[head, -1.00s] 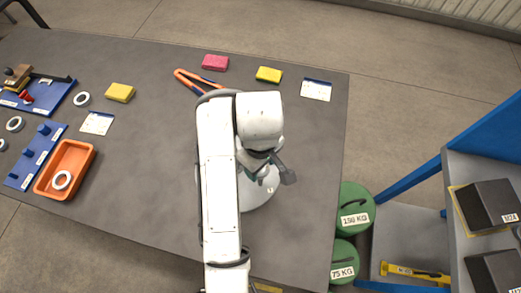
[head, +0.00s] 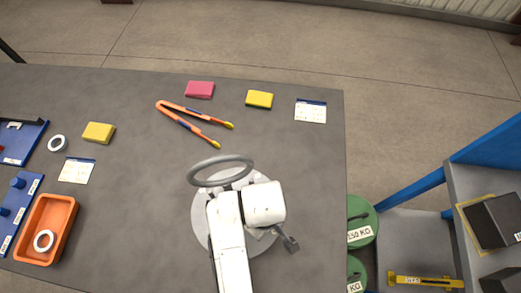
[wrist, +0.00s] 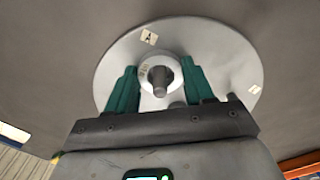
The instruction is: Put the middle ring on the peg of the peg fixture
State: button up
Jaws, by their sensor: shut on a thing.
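The peg fixture (head: 203,222) is a wide pale grey disc on the table, partly hidden by my arm in the head view. In the wrist view the fixture (wrist: 225,62) shows labels, and its upright grey peg (wrist: 159,77) stands at the centre. My gripper (wrist: 160,82) has its two teal fingers shut on a small pale ring (wrist: 145,77), taken to be the middle ring. The peg's tip shows within the ring's opening. I cannot tell how far down the peg the ring sits. In the head view my wrist hides the fingers and ring.
Orange-handled tongs (head: 190,110), a pink block (head: 200,90) and yellow blocks (head: 260,99) lie behind the fixture. At left are a loose ring (head: 57,143) and an orange tray (head: 70,222) holding another ring (head: 44,240). Green weights (head: 362,222) stand beyond the right edge.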

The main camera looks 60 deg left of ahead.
jog(key=shift+f, duration=0.1)
jog(key=o, duration=1.2)
jog(key=shift+c, duration=0.2)
